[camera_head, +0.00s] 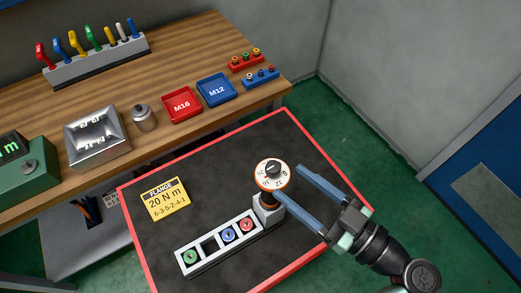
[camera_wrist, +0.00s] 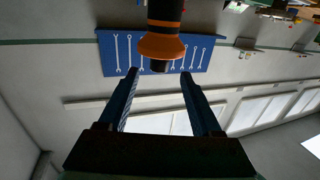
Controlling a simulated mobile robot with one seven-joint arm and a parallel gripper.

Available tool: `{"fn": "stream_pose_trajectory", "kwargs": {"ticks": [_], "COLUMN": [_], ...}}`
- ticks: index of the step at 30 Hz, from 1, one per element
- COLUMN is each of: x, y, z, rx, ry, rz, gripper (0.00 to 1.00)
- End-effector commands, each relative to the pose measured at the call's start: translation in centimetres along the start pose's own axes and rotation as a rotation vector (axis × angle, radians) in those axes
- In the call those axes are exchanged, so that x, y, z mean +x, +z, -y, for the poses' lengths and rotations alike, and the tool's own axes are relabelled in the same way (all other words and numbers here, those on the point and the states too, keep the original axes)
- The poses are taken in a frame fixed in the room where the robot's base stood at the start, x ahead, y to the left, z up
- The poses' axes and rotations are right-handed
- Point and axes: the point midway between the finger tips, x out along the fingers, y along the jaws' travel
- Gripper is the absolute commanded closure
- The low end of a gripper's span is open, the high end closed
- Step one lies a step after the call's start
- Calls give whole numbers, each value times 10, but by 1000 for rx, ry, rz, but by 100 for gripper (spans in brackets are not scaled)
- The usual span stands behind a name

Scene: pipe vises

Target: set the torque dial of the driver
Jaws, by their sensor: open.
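The driver stands upright in a grey holder (camera_head: 268,208) on the dark mat. Its round white dial (camera_head: 272,173) with an orange rim, numbers and a black knob faces up. In the wrist view the driver's black and orange body (camera_wrist: 163,40) hangs in from the top, ahead of the fingers. My gripper (camera_head: 288,180) is open, its two long blue fingers reaching from the right towards the dial. One finger ends near the dial's lower right, the other to its right. In the wrist view the fingertips (camera_wrist: 160,73) are apart with nothing between them; contact cannot be told.
A yellow card (camera_head: 166,199) reads FLANGE 20 N m, 6-3-5-2-4-1. A grey rack (camera_head: 212,246) with coloured sockets stands beside the driver. Red M16 (camera_head: 182,105) and blue M12 (camera_head: 216,90) trays sit on the wooden bench. The mat's right side is fairly clear.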

Motion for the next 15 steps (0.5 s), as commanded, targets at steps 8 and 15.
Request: {"fn": "stream_pose_trajectory", "kwargs": {"ticks": [8, 15], "x": [59, 86], "y": [-4, -2], "z": [0, 0], "rx": [1, -1], "ry": [-2, 1], "rz": [1, 1], "gripper": [34, 34]}}
